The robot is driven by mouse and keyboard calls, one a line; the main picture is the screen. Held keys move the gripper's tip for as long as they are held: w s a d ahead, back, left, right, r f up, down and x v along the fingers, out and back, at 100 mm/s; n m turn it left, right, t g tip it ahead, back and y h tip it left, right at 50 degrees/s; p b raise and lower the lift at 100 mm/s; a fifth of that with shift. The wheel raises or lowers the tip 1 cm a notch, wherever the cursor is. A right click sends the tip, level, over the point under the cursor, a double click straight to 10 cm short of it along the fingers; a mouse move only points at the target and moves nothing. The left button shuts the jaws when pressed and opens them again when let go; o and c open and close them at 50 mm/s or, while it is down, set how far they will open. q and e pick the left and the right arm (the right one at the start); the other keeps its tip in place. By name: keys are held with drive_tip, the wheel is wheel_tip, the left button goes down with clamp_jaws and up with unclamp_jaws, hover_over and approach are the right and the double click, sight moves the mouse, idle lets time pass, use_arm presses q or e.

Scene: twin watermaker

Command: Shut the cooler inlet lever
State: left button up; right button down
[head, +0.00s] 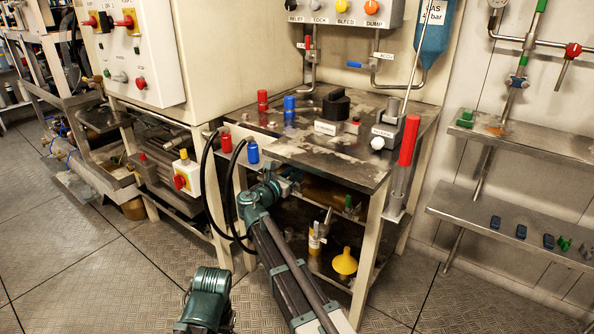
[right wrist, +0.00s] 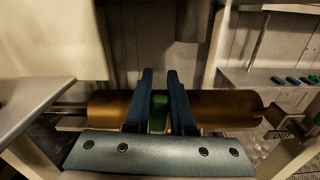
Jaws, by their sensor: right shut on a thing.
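In the right wrist view the two dark blue fingers of my right gripper (right wrist: 160,100) are closed on a green lever (right wrist: 158,112). The lever stands upright between them, in front of a long brown-copper cylinder (right wrist: 225,104), which looks like the cooler. Only a short piece of the lever shows; its lower end is hidden by my gripper's body. In the head view the cooler (head: 325,192) is partly visible under the bench top, and my right arm reaches in there from below. The right fingertips are hard to make out in that view. My left gripper is out of view.
The steel bench top (head: 335,148) overhangs the cooler, with a table leg (head: 368,250) at its right. Black hoses (head: 212,205) loop down left of my right arm.

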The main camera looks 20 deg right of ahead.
drive_tip(key=s+d+f+m+b, duration=0.3)
drive_tip(key=f+m+b, duration=0.3)
drive_tip(key=m, duration=1)
drive_tip(key=shift+s+d+m, duration=0.25)
drive_tip(key=shift+s+m, duration=0.05)
drive_tip(key=shift+s, duration=0.5)
drive_tip(key=shift+f, duration=0.15)
drive_tip(key=c, duration=0.8)
unclamp_jaws()
drive_tip(key=shift+o, duration=0.2)
